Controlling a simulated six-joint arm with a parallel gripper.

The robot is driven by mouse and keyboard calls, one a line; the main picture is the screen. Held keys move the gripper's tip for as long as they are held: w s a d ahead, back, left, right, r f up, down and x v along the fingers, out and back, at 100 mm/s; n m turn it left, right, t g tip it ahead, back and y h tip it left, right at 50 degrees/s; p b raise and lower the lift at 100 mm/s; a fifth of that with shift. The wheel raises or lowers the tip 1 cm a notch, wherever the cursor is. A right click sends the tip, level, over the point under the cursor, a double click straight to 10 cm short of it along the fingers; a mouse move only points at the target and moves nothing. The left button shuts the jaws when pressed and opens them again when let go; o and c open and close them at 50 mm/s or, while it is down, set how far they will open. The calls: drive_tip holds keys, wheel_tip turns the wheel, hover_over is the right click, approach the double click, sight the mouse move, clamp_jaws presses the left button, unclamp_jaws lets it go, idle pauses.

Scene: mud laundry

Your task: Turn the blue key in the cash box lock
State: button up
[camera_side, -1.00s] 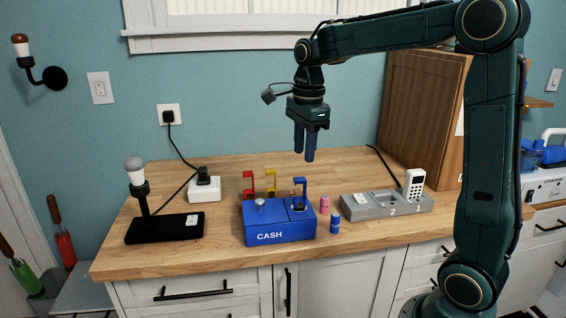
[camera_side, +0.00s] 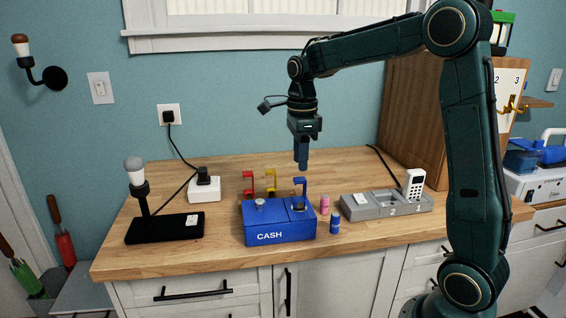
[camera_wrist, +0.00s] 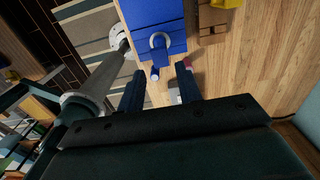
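The blue cash box (camera_side: 262,237), marked CASH, sits on the wooden counter. The blue key (camera_side: 300,181) stands upright at the right part of its lid, with a bent top. A round silver knob (camera_side: 260,203) is on the left part of the lid. My gripper (camera_side: 302,168) points down just above the blue key, apart from it. In the wrist view, my gripper (camera_wrist: 160,88) is open with nothing held between its fingers. The box (camera_wrist: 152,14) shows beyond them with a grey curved piece on it; I cannot tell whether that is the key.
A red key (camera_side: 248,182) and a yellow key (camera_side: 271,182) stand behind the box. A grey charger tray (camera_side: 375,209) is farther right, a black lamp base (camera_side: 165,228) left.

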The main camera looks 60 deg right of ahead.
sight(300, 179)
drive_tip(key=shift+f, duration=2.95)
clamp_jaws()
